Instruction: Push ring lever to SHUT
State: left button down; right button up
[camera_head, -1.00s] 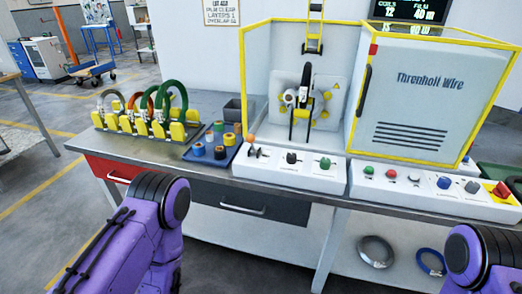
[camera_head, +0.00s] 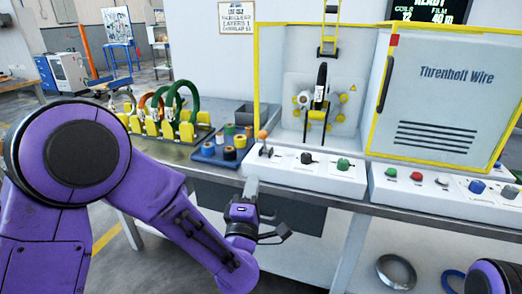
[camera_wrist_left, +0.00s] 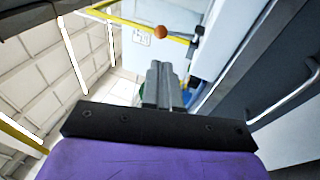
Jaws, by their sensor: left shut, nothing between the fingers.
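A lever with an orange ball knob (camera_head: 262,134) stands at the left end of the white control panel (camera_head: 318,178). Its knob also shows in the left wrist view (camera_wrist_left: 160,31), beyond my fingertips. I cannot read any SHUT mark. My left gripper (camera_head: 251,183) is shut and empty, in front of the bench edge and below the lever, apart from the knob. Its closed fingers show in the left wrist view (camera_wrist_left: 160,66), pointing toward the knob. The wrapping ring (camera_head: 320,82) is inside the yellow-framed enclosure. My right gripper is out of view.
Black (camera_head: 306,158) and green (camera_head: 343,164) knobs sit right of the lever. A blue tray (camera_head: 205,156) of film rolls and a rack of coils (camera_head: 172,110) stand to the left. The cabinet door (camera_head: 452,95) stands at right.

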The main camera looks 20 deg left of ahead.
aim_at(263, 138)
pick_arm(q)
jog(key=p+x, duration=0.2)
jog(key=x, duration=1.2)
jog(key=shift+f, duration=0.1)
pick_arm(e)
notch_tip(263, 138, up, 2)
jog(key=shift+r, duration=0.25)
